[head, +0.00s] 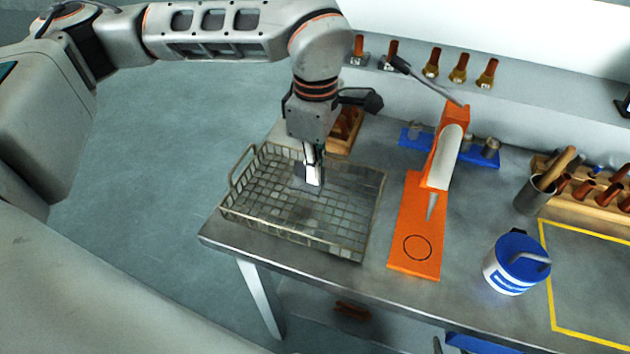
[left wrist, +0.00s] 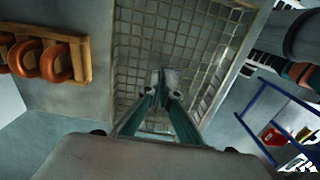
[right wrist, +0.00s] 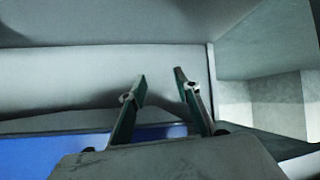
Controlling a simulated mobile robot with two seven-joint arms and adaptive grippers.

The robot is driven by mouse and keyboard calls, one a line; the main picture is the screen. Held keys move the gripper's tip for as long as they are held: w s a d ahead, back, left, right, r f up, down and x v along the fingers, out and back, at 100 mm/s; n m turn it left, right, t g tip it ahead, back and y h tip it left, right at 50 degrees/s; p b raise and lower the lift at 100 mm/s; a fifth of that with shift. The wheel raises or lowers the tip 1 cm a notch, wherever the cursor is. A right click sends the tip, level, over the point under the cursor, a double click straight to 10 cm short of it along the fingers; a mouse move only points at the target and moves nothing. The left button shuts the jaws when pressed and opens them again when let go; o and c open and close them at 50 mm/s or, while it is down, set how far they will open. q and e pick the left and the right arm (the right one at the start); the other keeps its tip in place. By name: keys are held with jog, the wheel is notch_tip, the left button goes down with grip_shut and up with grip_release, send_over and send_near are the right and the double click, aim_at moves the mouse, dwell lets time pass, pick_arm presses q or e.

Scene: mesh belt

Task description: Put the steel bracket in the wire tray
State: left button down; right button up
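The wire tray (head: 375,215) is a shallow mesh basket at the front left of the bench. It also fills much of the left wrist view (left wrist: 225,75). My left gripper (head: 313,180) points down over the tray, within its rim. Its fingers are drawn close together in the left wrist view (left wrist: 165,80). A small grey piece, seemingly the steel bracket (left wrist: 172,78), shows between the fingertips; most of it is hidden. I cannot tell whether it touches the tray floor. My right gripper (right wrist: 160,78) is open and empty, away from the tray.
An orange press stand (head: 415,225) stands just right of the tray. A wooden block (head: 345,130) is behind the tray. Farther right are a white tub with blue lid (head: 508,268), a tool cup (head: 535,195) and a wooden rack (head: 600,205). A shelf with bits runs behind.

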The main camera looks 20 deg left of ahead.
pick_arm(q)
jog(key=shift+f, duration=1.8)
jog(key=shift+f, duration=0.1)
jog(key=c, duration=2.3)
grip_release()
notch_tip(320, 180, up, 12)
jog(key=shift+w+r, duration=0.1)
jog(key=shift+r, duration=0.05)
